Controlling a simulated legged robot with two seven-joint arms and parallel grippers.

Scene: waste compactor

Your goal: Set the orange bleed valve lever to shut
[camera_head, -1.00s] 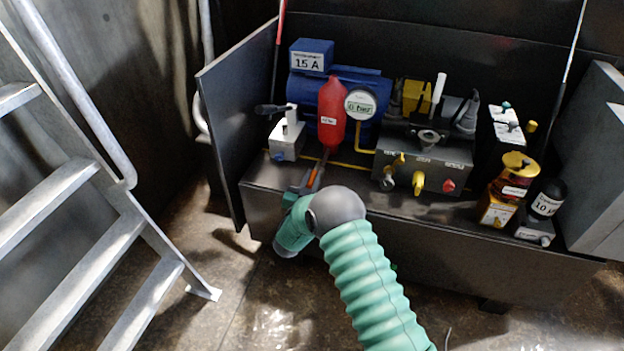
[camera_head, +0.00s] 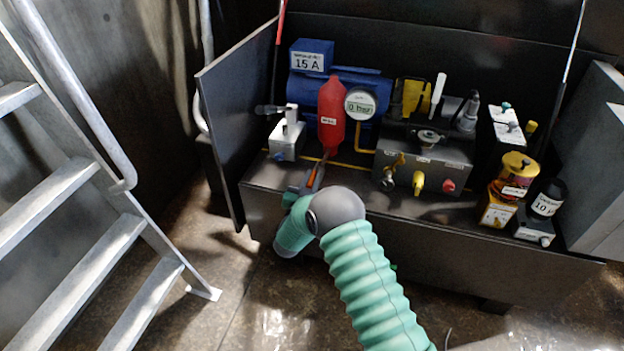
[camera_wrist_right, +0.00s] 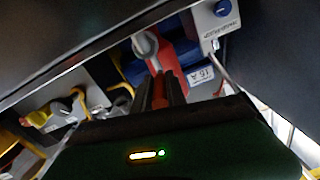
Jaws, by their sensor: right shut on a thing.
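The orange bleed valve lever (camera_head: 317,174) shows as a short orange strip just below the red bottle (camera_head: 331,112), near the front of the dark bench. My right gripper (camera_head: 311,184) reaches it from the front and is shut on it; the fingers hide most of the lever. In the right wrist view the two dark fingers (camera_wrist_right: 160,93) are close together, with the red bottle (camera_wrist_right: 165,62) beyond them. My left gripper is in neither view.
A round gauge (camera_head: 360,104) and blue motor (camera_head: 375,84) are behind. A valve block (camera_head: 450,179) with coloured knobs is to the right. A side panel (camera_head: 232,135) bounds the left.

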